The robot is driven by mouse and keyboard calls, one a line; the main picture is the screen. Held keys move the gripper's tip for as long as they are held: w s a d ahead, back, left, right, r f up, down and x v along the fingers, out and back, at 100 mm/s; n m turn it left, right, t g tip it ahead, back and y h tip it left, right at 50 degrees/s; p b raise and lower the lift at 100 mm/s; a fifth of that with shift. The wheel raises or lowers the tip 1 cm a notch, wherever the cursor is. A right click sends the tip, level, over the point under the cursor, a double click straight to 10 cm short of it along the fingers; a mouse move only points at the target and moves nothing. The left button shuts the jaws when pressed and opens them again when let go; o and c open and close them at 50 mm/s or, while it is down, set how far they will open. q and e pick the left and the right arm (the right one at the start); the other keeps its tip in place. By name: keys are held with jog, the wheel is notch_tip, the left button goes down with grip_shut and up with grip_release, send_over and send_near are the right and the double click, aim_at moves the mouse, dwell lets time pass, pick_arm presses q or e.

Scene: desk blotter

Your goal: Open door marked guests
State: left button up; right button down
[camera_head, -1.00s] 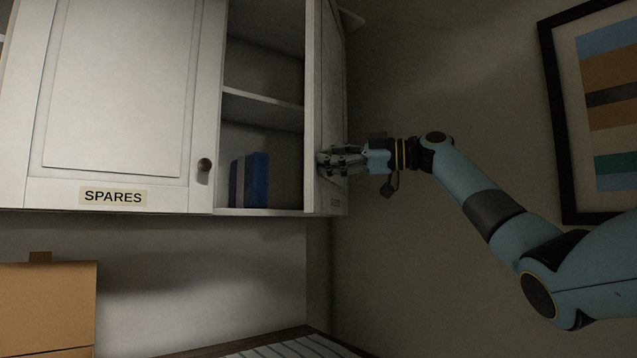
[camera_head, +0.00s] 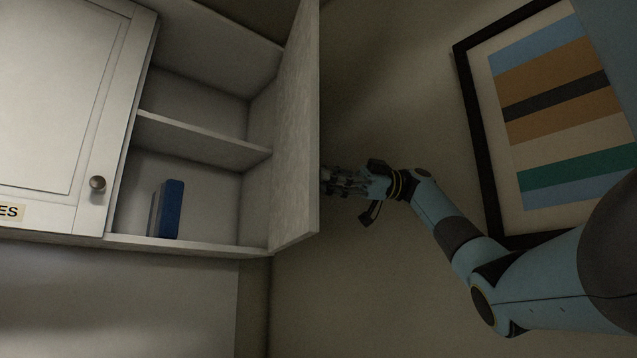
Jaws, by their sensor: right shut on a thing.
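The cabinet door on the right (camera_head: 296,140) stands wide open, swung out toward me, with its inner face in view. Its front, with any label or knob, is turned away, so I cannot read a marking on it. My right gripper (camera_head: 328,181) is at the outer side of this door, near its free edge. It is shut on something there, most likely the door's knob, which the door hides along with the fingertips. My left gripper is not in view.
The opened compartment has a shelf (camera_head: 200,140) and a blue book (camera_head: 167,209) on its floor. The neighbouring door (camera_head: 60,110), with a round knob (camera_head: 97,183) and a partly cut-off label, is shut. A framed striped picture (camera_head: 560,110) hangs at right, behind my right arm.

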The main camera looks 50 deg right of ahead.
jog(key=shift+f, duration=0.2)
jog(key=c, duration=0.9)
grip_release()
jog(key=shift+d, duration=0.1)
jog(key=shift+c, duration=0.2)
jog(key=shift+r, duration=0.1)
jog(key=r, duration=0.9)
jog(key=shift+a+r, duration=0.2)
jog(key=shift+w+d+r, duration=0.1)
jog(key=shift+d+r, duration=0.05)
jog(key=shift+r, duration=0.1)
